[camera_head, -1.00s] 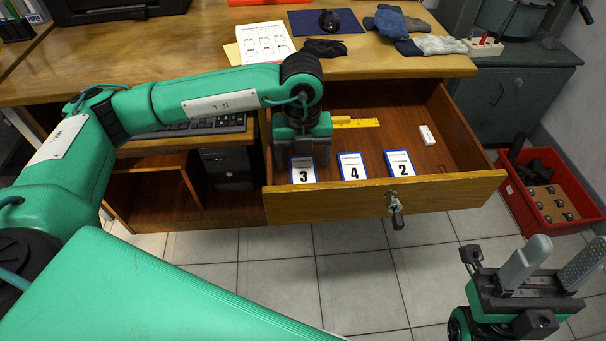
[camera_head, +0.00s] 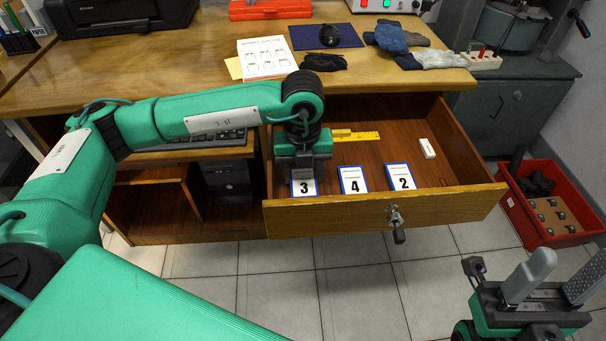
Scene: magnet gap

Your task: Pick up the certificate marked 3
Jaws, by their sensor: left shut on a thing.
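The certificate marked 3 (camera_head: 304,188) is a small white card with a blue edge, at the left front of the open drawer (camera_head: 440,203). My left gripper (camera_head: 303,178) points down into the drawer and is shut on this certificate. Its fingers hide the card's upper part; the 3 stays visible. The certificate marked 4 (camera_head: 354,181) lies just to the right, and the one marked 2 (camera_head: 401,178) lies right of that. My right gripper (camera_head: 553,278) is open and empty at the lower right, in front of the drawer.
A yellow ruler (camera_head: 356,136) and a white eraser (camera_head: 427,148) lie deeper in the drawer. The desk top (camera_head: 200,75) overhangs behind. A red crate (camera_head: 552,215) stands on the floor at right.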

